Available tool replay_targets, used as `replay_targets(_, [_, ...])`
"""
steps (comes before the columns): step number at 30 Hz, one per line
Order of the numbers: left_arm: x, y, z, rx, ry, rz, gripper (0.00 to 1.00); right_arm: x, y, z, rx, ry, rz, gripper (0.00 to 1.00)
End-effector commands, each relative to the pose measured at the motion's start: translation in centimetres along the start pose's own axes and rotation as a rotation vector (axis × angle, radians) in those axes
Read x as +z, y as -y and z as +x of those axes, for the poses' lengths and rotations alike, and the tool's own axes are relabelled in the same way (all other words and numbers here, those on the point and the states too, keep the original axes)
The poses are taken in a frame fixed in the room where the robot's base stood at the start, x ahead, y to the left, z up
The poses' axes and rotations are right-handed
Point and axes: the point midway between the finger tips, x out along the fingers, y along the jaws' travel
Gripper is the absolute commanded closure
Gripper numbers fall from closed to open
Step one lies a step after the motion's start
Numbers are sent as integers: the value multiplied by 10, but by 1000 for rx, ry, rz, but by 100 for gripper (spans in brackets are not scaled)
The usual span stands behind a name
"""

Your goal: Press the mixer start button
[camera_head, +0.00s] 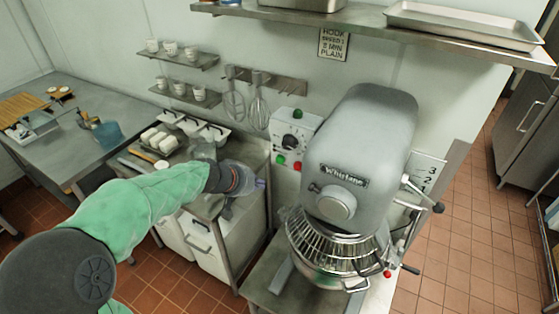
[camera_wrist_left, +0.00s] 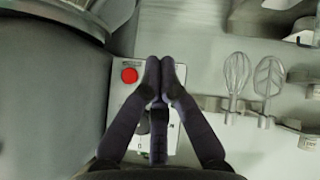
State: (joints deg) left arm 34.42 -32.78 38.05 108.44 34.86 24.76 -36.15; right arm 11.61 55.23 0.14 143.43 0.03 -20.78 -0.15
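The big grey mixer (camera_head: 358,140) stands with its wire guard and bowl at the front. Its pale control box (camera_head: 292,135) is on the wall behind, with a black knob, a green button (camera_head: 281,160) and a red button (camera_head: 297,166). My left gripper (camera_head: 262,184) is left of the mixer, below and in front of the box. In the left wrist view its fingertips (camera_wrist_left: 160,62) meet over the box, just right of the red button (camera_wrist_left: 129,75). The fingers look shut with nothing between them. The green button is hidden there; contact cannot be told. My right gripper is out of view.
A counter with several white tubs (camera_head: 187,124) and rolls stands behind my left arm. A steel shelf (camera_head: 380,22) runs above the mixer. Open tiled floor lies at the right.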

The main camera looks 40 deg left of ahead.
Motion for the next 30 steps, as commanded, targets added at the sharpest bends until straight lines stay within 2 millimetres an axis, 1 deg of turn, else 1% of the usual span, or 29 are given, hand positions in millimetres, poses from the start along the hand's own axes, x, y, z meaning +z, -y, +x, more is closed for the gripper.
replay_targets(5, [-13,-7,12,1,3,0,100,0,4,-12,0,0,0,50])
replay_targets(14, [-38,-17,38,0,3,0,100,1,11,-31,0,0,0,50])
replay_targets(21, [-50,-22,54,1,3,0,100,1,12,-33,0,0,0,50])
replay_targets(30, [-55,-23,58,0,1,0,100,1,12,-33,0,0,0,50])
